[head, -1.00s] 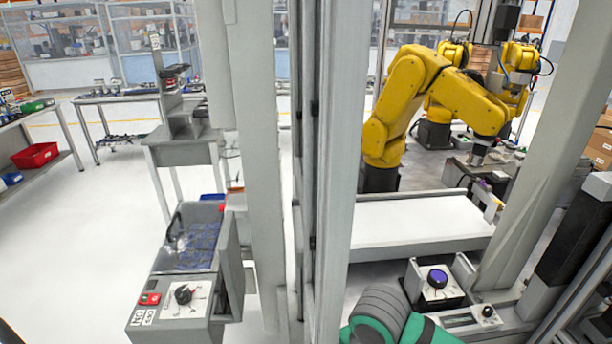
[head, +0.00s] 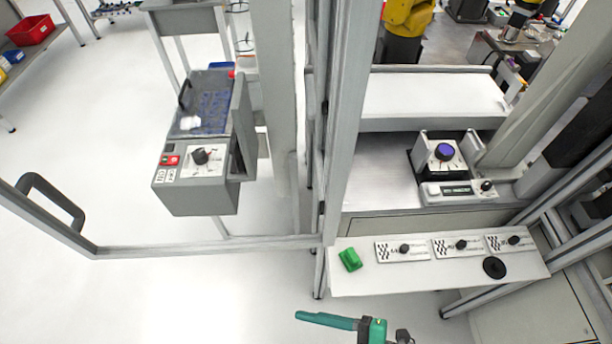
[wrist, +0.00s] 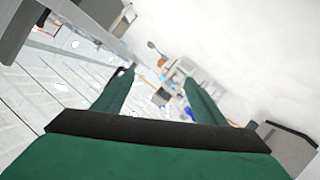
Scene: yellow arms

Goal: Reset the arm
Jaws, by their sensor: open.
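My gripper (wrist: 159,78) shows in the wrist view as two green fingers standing well apart. No object shows between them, and the room behind is tilted and far off. In the head view, green and dark parts of my own arm (head: 340,321) show at the bottom edge, below the front panel. They look clear of the panel. I cannot make out both fingers there, and most of the arm lies out of frame.
A white panel (head: 360,279) with several dials, a green switch (head: 349,259) and a black disc (head: 494,267) is ahead. A box with a purple knob (head: 444,151) sits behind it. A gray door frame (head: 180,246) stands left. Open floor (head: 170,300) lies at lower left.

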